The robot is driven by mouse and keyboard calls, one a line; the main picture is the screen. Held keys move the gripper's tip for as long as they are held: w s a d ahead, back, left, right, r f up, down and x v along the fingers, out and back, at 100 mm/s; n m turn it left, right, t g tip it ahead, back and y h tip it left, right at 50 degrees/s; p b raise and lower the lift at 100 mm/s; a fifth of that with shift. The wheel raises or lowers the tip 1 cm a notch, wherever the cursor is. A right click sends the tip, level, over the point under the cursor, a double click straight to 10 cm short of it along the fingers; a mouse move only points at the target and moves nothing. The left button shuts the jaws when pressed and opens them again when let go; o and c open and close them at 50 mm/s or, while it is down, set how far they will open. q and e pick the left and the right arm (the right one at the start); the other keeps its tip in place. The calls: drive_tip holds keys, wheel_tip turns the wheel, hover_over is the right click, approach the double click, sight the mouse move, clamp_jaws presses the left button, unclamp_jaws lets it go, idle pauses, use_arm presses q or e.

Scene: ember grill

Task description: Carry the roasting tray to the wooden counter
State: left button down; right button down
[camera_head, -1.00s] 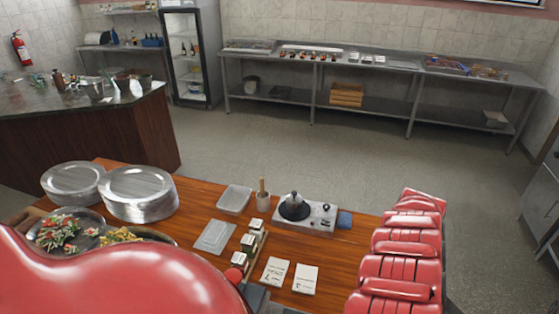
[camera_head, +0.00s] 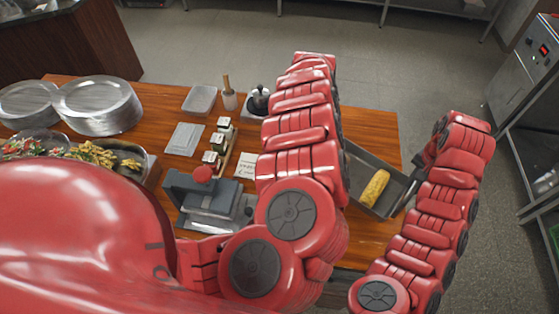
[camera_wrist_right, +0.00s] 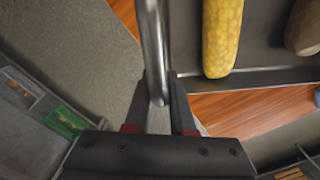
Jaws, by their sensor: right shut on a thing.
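The dark grey roasting tray (camera_head: 372,158) is over the right end of the wooden counter (camera_head: 160,97) in the head view. A yellow corn cob (camera_head: 375,188) lies in it. The right wrist view shows the tray (camera_wrist_right: 268,40) with the corn and a brown item (camera_wrist_right: 304,28). My right gripper (camera_head: 412,182) is at the tray's right side. In the wrist view it (camera_wrist_right: 160,92) is shut on the tray's metal handle (camera_wrist_right: 151,45). Wood shows below the tray's rim; I cannot tell whether the tray rests on it. My left gripper is hidden behind its arm.
Stacked plates (camera_head: 98,100), trays of food (camera_head: 95,155), a clear container (camera_head: 200,99), spice jars (camera_head: 218,140) and a grey device with a red knob (camera_head: 203,190) occupy the counter's left and middle. A metal unit (camera_head: 520,65) stands right of the floor gap.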

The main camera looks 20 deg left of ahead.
use_arm(q)
drive_tip(key=shift+d+f, duration=0.15)
drive_tip(key=shift+d, duration=0.05)
use_arm(e)
drive_tip(key=shift+a+f, duration=0.15)
drive_tip(key=shift+a, duration=0.05)
